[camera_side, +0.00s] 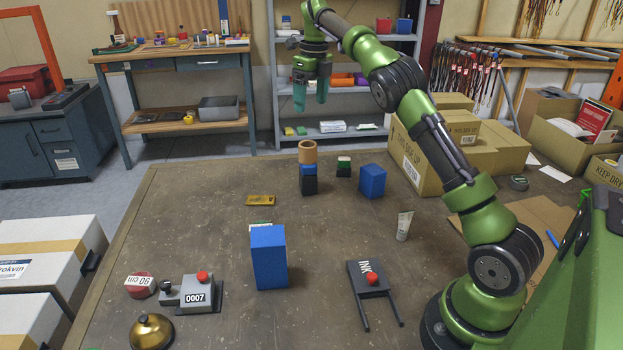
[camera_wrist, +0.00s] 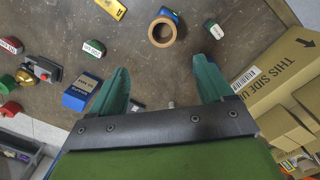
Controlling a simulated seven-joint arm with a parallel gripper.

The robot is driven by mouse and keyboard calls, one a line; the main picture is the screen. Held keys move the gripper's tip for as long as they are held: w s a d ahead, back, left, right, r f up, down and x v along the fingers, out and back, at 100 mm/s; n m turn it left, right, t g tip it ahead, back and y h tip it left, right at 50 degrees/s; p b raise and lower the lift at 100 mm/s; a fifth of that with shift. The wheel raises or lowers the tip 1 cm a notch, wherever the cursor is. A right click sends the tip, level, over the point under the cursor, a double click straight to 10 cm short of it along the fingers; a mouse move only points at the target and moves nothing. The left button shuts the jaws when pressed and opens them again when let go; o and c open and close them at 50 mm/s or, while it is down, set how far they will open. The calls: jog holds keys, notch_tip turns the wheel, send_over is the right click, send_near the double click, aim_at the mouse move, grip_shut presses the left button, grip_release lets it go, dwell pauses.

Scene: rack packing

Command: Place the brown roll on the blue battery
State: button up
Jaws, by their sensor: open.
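The brown roll (camera_side: 307,154) sits on top of the blue battery (camera_side: 308,184), which stands upright with a blue upper part and a black lower part. In the wrist view the roll shows as a brown ring (camera_wrist: 151,38), with a bit of the blue battery (camera_wrist: 171,14) showing past its edge. My gripper (camera_side: 310,104) is above the roll, apart from it, with its green fingers spread and empty. In the wrist view my gripper (camera_wrist: 161,66) is open, and the roll is beyond the fingertips, between their lines. Most of the battery is hidden under the roll there.
A dark block with a green-and-white top (camera_side: 344,167) and a blue block (camera_side: 372,181) stand right of the battery. A yellow bar (camera_side: 260,200) lies to the left. A tall blue box (camera_side: 268,258) stands nearer the front. Cardboard boxes (camera_side: 420,165) occupy the right side.

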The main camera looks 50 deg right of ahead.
jog(key=s+a+r+n+t+y, duration=0.2)
jog(key=s+a+r+n+t, duration=0.35)
jog(key=s+a+n, duration=1.05)
jog(key=s+a+f+n, duration=0.3)
jog(key=s+n, duration=0.3)
jog(key=n, duration=0.2)
jog(key=s+a+f+n+t, duration=0.1)
jog(key=s+a+f+n, duration=0.3)
jog(key=n, duration=0.4)
jog(key=shift+s+a, duration=0.4)
jog(key=shift+s, duration=0.45)
